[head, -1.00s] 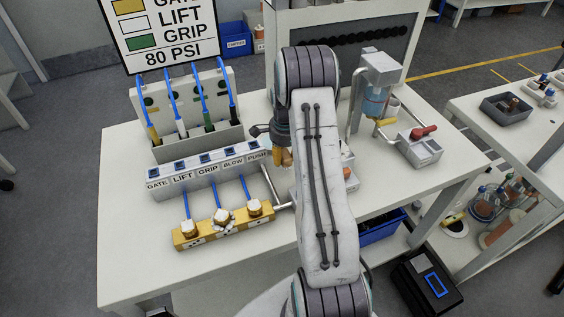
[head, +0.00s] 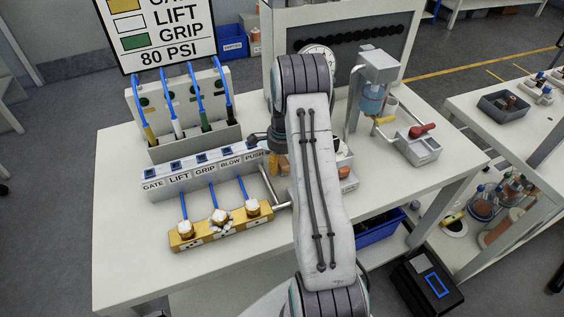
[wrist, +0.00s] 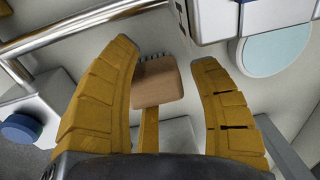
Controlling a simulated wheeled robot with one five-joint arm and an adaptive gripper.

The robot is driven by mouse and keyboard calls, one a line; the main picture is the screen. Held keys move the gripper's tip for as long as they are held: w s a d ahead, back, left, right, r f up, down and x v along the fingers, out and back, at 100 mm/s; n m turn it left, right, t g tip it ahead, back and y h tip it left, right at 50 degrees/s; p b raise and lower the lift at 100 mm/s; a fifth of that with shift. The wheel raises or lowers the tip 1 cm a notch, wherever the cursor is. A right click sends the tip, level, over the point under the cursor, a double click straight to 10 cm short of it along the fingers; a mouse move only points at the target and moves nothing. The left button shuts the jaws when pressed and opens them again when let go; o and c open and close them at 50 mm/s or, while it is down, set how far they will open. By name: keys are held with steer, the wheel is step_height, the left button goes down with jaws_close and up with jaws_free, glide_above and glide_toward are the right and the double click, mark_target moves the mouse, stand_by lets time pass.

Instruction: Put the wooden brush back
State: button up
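The wooden brush (wrist: 158,84) shows in the wrist view, with a tan block head, short dark bristles on its far edge and a thin yellowish handle running back toward my palm. My gripper (wrist: 165,54) has its two yellow fingers apart, one on each side of the brush head. A gap shows at the right finger; the left finger's edge meets the head in the picture, and I cannot tell whether they touch. In the head view my gripper (head: 277,163) points down over the bench, right of the labelled switch block. My arm hides much of it and the brush there.
The switch block (head: 205,177) and yellow manifold (head: 222,230) with blue hoses stand left of my gripper, a metal tube (head: 268,186) close beside it. A press-like stand (head: 378,85) and a red-handled fixture (head: 418,143) are on the right. The bench's front left (head: 130,245) is clear.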

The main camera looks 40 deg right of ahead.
steer(key=shift+r, duration=0.1)
steer(key=s+a+r+n+b, duration=0.1)
steer(key=s+a+r+n, duration=0.15)
steer(key=r, duration=0.65)
steer(key=s+a+r+n, duration=0.15)
steer(key=a+r, duration=0.25)
steer(key=r, duration=0.5)
steer(key=s+a+r+n+t, duration=0.2)
steer(key=s+a+r+n, duration=0.35)
steer(key=a, duration=0.25)
steer(key=s+a+n, duration=0.4)
steer(key=s+n, duration=0.1)
steer(key=s, duration=0.2)
steer(key=s+a+n+t, duration=0.1)
steer(key=s+a+n, duration=0.3)
steer(key=s+n, duration=0.2)
steer(key=shift+s+a+t, duration=0.3)
steer(key=shift+s+a, duration=0.05)
steer(key=shift+s, duration=0.8)
